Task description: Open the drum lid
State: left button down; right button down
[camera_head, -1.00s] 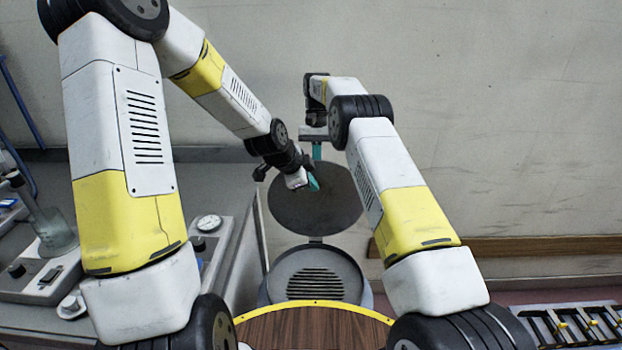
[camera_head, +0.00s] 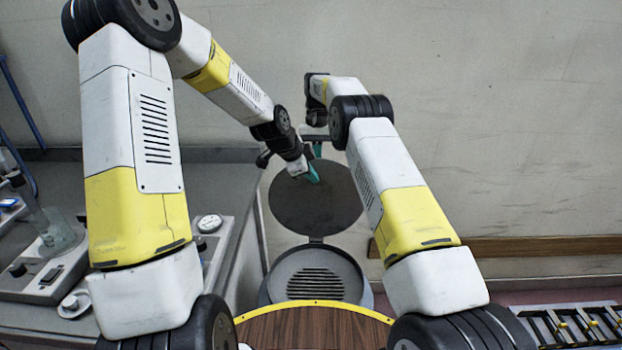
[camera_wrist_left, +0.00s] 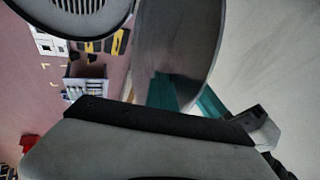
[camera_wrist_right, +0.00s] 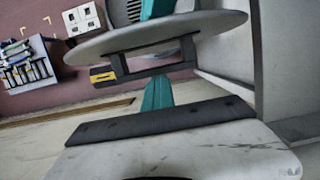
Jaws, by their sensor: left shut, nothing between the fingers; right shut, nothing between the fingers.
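The drum lid (camera_head: 300,208) is a dark round disc, raised steeply above its hinge at the back of the drum (camera_head: 273,291). The drum's open top shows a slotted inside. My left gripper (camera_head: 313,174) is shut and empty, in front of the lid's inner face near its upper edge; I cannot tell whether it touches. In the left wrist view the lid (camera_wrist_left: 180,38) rises beside the teal fingers (camera_wrist_left: 182,92). My right gripper (camera_wrist_right: 157,94) is shut and empty behind the lid, near its dark handle bracket (camera_wrist_right: 118,64); my right arm partly hides it in the head view.
A grey bench (camera_head: 235,185) with instruments and a dial gauge (camera_head: 209,223) stands at the left. A wall with a wooden rail (camera_head: 530,246) lies behind. A rack (camera_head: 575,324) stands at the lower right. Some floor beside the drum is clear.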

pick_arm(q)
jog(key=shift+w+a, duration=0.15)
jog(key=shift+w, duration=0.25)
pick_arm(e)
jog(key=shift+s+a, duration=0.15)
jog(key=shift+s, duration=0.2)
